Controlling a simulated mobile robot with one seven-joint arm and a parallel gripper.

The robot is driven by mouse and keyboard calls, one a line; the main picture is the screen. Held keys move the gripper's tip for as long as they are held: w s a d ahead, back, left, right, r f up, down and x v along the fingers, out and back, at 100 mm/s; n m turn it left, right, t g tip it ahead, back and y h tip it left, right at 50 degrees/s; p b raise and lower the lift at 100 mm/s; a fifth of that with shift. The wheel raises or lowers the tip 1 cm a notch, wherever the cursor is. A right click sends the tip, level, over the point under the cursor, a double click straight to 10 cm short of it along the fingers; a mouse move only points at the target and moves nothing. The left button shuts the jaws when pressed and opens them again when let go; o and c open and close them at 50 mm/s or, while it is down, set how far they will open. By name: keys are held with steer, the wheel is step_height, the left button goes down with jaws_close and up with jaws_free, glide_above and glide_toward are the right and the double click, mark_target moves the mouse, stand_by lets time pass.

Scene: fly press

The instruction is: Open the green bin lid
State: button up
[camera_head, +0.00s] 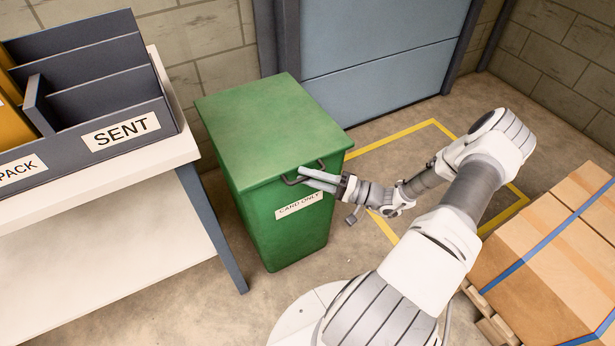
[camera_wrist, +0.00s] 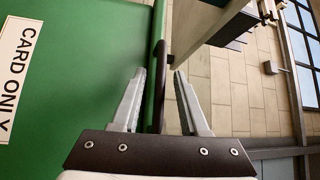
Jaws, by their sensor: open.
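The green bin (camera_head: 285,226) stands on the floor with its flat green lid (camera_head: 270,125) closed on top. A dark bar handle (camera_head: 305,172) runs along the lid's front edge, above a white "CARD ONLY" label (camera_head: 299,205). My gripper (camera_head: 310,178) is at this handle, reaching in from the right. In the wrist view, the open fingers (camera_wrist: 157,100) lie on either side of the dark handle (camera_wrist: 158,75), which passes between them. I cannot tell whether either finger touches it. The label also shows in the wrist view (camera_wrist: 12,75).
A white table (camera_head: 110,205) with a grey sorter (camera_head: 85,80) marked "SENT" stands left of the bin. Strapped cardboard boxes (camera_head: 550,260) sit on a pallet at the right. A blue-grey door (camera_head: 380,50) is behind. The yellow-outlined floor patch is partly clear.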

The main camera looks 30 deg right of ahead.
steer(key=shift+w+a, duration=0.1)
steer(key=shift+a, duration=0.05)
steer(key=shift+c, duration=0.3)
jaws_close()
stand_by(1.1)
